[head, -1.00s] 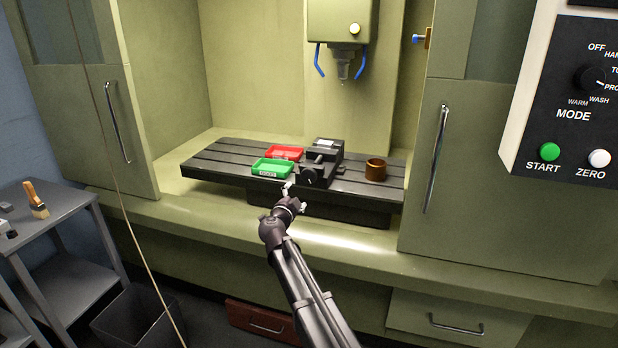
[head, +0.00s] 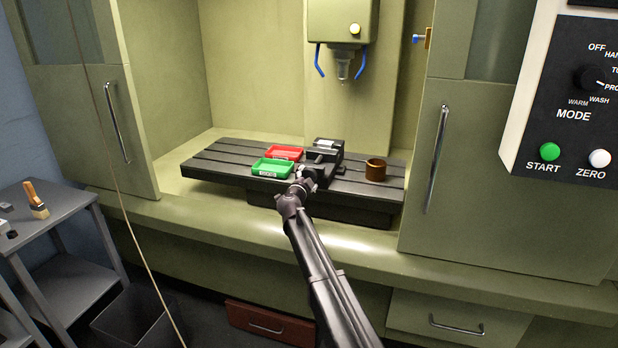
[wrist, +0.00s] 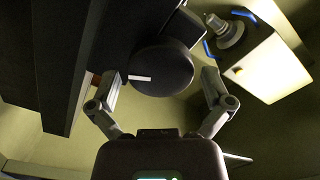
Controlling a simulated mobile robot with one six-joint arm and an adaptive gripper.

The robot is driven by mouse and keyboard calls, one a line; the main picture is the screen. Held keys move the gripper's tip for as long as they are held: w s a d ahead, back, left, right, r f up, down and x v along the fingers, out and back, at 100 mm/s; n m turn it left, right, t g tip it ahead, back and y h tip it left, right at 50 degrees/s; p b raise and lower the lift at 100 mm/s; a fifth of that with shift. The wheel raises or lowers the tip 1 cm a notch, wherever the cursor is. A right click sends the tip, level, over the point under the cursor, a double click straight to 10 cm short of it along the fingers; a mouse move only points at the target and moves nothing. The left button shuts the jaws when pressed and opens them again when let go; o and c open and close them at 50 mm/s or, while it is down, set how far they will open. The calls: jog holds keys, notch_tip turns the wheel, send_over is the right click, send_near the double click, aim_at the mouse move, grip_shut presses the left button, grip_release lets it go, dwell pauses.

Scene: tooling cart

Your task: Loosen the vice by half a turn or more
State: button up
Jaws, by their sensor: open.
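The vice (head: 326,148) is dark with lighter metal jaws and stands on the slotted machine table. Its round dark knob (wrist: 160,72) with a white mark faces the camera in the wrist view; in the head view my gripper largely covers it. My gripper (head: 303,177) is at the front of the vice. In the wrist view its two fingers (wrist: 159,78) are open, one on each side of the knob. A small gap shows beside each fingertip, and I see no clear contact. The white mark lies almost level, left of the knob's middle.
A green tray (head: 271,169) and a red tray (head: 284,153) sit left of the vice. A brown cylinder (head: 375,170) stands to its right on the table (head: 222,164). The spindle (head: 342,65) with blue nozzles hangs above. Bare table lies at the far left.

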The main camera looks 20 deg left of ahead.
jog(key=shift+w, duration=0.45)
jog(key=c, duration=0.9)
jog(key=shift+c, duration=0.2)
jog(key=shift+n, duration=0.3)
